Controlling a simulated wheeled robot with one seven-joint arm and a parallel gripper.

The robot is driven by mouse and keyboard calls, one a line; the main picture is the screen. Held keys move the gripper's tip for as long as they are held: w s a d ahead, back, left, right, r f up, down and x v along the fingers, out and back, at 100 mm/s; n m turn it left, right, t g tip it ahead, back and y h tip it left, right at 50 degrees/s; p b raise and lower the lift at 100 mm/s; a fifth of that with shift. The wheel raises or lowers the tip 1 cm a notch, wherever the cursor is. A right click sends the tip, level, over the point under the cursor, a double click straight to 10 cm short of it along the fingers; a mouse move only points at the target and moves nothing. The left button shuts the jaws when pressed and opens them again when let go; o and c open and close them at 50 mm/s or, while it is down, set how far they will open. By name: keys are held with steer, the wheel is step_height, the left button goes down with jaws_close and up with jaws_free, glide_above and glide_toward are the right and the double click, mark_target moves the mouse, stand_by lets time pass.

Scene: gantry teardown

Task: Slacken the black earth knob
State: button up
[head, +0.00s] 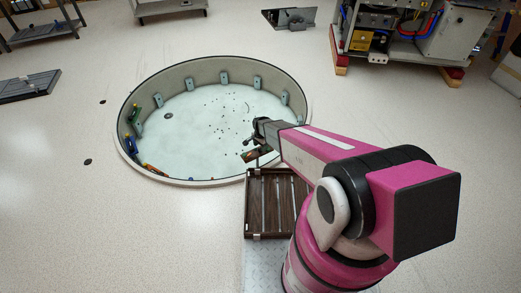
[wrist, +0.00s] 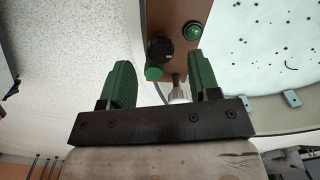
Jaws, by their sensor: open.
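The black knob (wrist: 160,49) sits on a brown panel (wrist: 176,14) in the wrist view, just beyond and between the green fingertips. My gripper (wrist: 160,62) is open, with nothing held between its fingers. The knob looks apart from both fingers, though its depth is hard to judge. A green domed button (wrist: 192,30) lies to the right of the knob, and a small green part (wrist: 153,73) lies just below it. In the head view my gripper (head: 262,141) is over the pit's near right rim, where the panel (head: 257,154) partly shows; the knob is too small to make out.
A round pit (head: 190,130) with a pale floor, dark specks and wall brackets lies left of my arm. A dark slatted crate (head: 250,215) stands below the arm. An open machine cabinet (head: 455,38) stands at the back right. Floor at the left is mostly clear.

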mark_target(260, 150)
steer(key=shift+f, duration=1.5)
steer(key=c, duration=0.9)
